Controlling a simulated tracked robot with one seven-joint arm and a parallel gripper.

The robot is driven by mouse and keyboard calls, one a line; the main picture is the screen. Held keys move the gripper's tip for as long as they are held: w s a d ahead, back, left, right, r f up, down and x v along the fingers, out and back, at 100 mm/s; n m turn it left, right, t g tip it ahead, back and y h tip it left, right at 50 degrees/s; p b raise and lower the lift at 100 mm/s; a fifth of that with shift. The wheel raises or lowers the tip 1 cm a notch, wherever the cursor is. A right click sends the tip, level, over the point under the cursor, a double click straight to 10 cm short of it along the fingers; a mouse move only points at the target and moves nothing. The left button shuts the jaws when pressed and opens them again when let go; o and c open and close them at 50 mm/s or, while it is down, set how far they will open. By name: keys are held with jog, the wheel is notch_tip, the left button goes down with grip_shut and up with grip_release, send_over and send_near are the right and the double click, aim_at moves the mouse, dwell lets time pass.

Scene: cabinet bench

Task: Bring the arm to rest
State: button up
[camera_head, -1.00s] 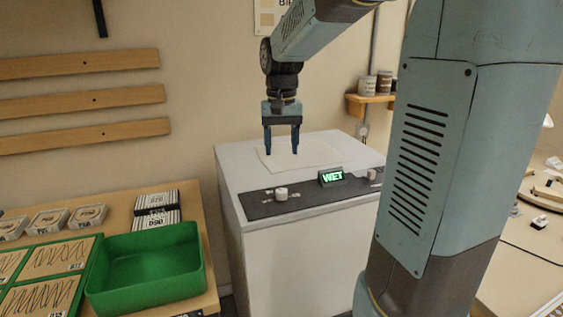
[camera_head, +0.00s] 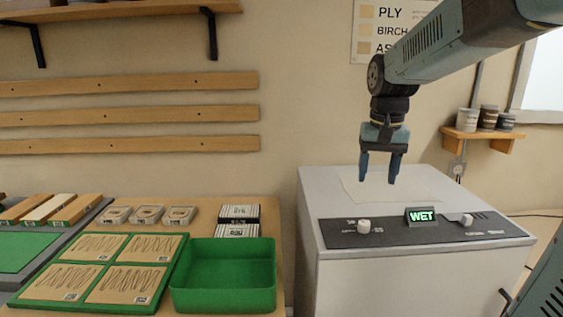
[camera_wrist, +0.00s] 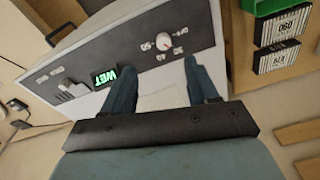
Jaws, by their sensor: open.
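My gripper (camera_head: 381,168) points down above the top of the white cabinet unit (camera_head: 330,280), over a pale sheet (camera_head: 352,192) lying there. It is open with nothing between its fingers. In the wrist view the gripper (camera_wrist: 158,80) shows two blue fingers apart, with the unit's dark control panel (camera_wrist: 200,28) beyond them. The panel carries a lit green "WET" display (camera_head: 421,216) and white knobs (camera_head: 364,226). The upper arm reaches in from the upper right in the head view.
Left of the unit, a bench holds an empty green bin (camera_head: 222,278), a green tray of scribbled boards (camera_head: 110,303) and dark striped boxes (camera_head: 240,214). Wooden rails (camera_head: 130,115) run along the wall. A small shelf with cans (camera_head: 480,136) hangs at the right.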

jog(key=s+f+n+t, duration=0.1)
jog(key=s+t, duration=0.3)
jog(key=s, duration=1.1)
jog(key=shift+s+f+n+t, duration=0.3)
jog(key=shift+s+n, duration=0.1)
jog(key=shift+n, duration=0.3)
